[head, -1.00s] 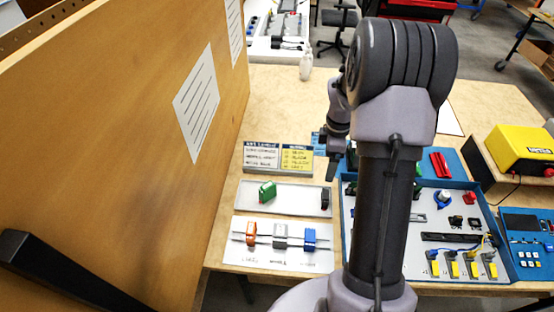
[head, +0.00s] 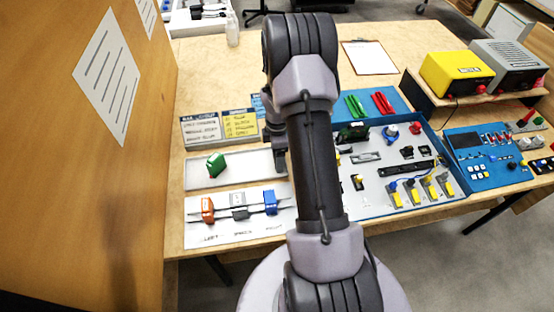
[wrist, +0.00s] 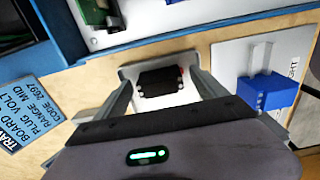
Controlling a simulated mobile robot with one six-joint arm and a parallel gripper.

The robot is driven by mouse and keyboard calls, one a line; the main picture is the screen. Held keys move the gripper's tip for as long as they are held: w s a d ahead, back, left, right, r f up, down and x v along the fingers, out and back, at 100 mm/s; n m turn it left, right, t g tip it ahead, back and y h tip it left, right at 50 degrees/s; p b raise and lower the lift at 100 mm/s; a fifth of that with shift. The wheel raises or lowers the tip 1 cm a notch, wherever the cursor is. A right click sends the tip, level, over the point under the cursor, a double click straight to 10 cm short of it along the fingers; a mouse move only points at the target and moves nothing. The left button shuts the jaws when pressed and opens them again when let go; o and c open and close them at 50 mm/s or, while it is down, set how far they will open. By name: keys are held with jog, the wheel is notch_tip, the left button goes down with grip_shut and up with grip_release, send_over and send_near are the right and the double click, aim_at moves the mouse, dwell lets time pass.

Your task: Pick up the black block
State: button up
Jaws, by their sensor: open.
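The black block (wrist: 160,80) lies on the white tray in the wrist view, between the two spread fingers of my gripper (wrist: 157,72). The fingers stand on either side of it, with gaps visible; they are not closed on it. In the head view, my gripper (head: 280,162) is at the right end of the white tray (head: 240,172). My arm and gripper hide the black block there. How far the fingertips are above the tray is hard to tell.
A green block (head: 216,164) stands on the same tray. Orange (head: 208,210), grey (head: 239,206) and blue (head: 270,202) blocks sit on a rail on the front white board. A blue-edged component panel (head: 400,170) lies close to the right, and label cards (head: 240,124) stand behind.

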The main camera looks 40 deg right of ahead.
jog(key=shift+r, duration=0.15)
jog(key=c, duration=1.6)
jog(key=shift+r, duration=0.25)
notch_tip(320, 180, up, 3)
jog(key=shift+r+p, duration=0.2)
jog(key=shift+p, duration=0.85)
jog(key=s+a, duration=0.2)
jog(key=s, duration=0.3)
jog(key=s+a+p, duration=0.1)
jog(key=s+a, duration=0.1)
jog(key=s, duration=0.2)
jog(key=s+a+r+p, duration=0.1)
jog(key=s+a, duration=0.1)
jog(key=s, duration=0.3)
jog(key=shift+s+a, duration=0.3)
jog(key=shift+s, duration=0.05)
jog(key=o, duration=0.7)
jog(key=c, duration=0.6)
